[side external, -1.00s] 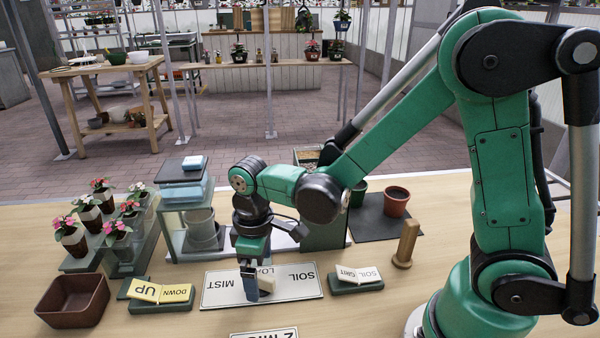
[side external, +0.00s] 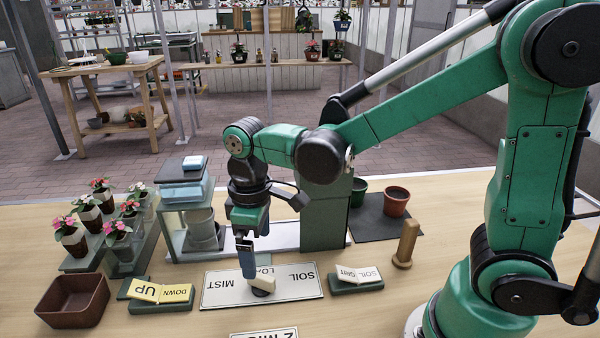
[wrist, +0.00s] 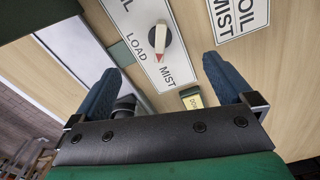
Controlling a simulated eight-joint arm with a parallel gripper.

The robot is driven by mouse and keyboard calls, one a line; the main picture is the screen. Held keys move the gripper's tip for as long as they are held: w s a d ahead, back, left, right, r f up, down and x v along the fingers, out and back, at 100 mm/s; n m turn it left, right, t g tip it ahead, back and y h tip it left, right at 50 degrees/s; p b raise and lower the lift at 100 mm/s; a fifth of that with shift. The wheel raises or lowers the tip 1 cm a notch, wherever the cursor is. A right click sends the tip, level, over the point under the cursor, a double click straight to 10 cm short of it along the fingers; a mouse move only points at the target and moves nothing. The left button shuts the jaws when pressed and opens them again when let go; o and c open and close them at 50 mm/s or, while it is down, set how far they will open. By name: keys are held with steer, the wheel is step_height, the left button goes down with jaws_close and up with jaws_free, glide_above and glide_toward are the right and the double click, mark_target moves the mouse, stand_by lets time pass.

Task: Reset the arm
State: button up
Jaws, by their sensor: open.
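My gripper (side external: 247,262) is above the selector plate (side external: 222,289), just over its dial, in the side view. In the wrist view my gripper (wrist: 165,85) has its two blue fingers wide apart with nothing between them. The dial (side external: 262,286) is a cream handle on a dark round base. It also shows in the wrist view as a dial (wrist: 158,42) with a red tip, pointing to the MIST side of LOAD. The fingers look clear of the dial.
A brown tray (side external: 73,308) and an UP/DOWN rocker (side external: 161,293) lie to the left. Potted flowers (side external: 118,230) and a glass box stand behind.

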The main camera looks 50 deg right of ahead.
mark_target(260, 275)
step_height(260, 275, down, 7)
steer(key=shift+r, duration=0.1)
steer(key=shift+m, duration=0.8)
